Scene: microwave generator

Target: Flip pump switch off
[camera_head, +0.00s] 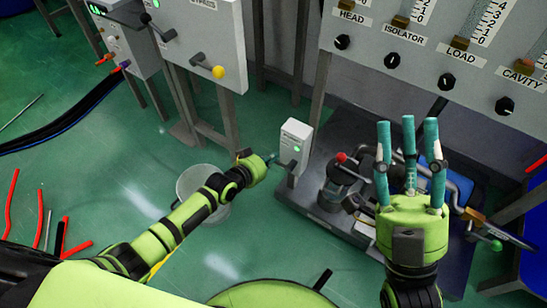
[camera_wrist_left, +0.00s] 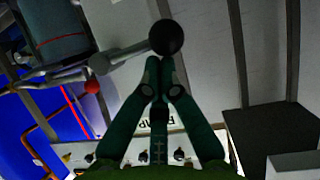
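The pump switch box (camera_head: 296,130) is a small white upright box with a green light, at the middle of the head view. A dark switch lever (camera_head: 289,166) sticks out low on its front. In the left wrist view a grey lever ends in a black ball knob (camera_wrist_left: 166,37), with a label partly hidden behind my fingers. My left gripper (camera_head: 274,158) is just left of the box, beside the lever. Its teal fingertips (camera_wrist_left: 160,68) are together, close under the ball; I cannot tell whether they touch it. My right gripper (camera_head: 409,130) is open and empty, fingers upward.
The pump assembly (camera_head: 345,185) with pipes and a red knob stands right of the switch box on a dark base. A grey bucket (camera_head: 203,190) is below my left arm. A large panel with dials (camera_head: 440,60) fills the upper right.

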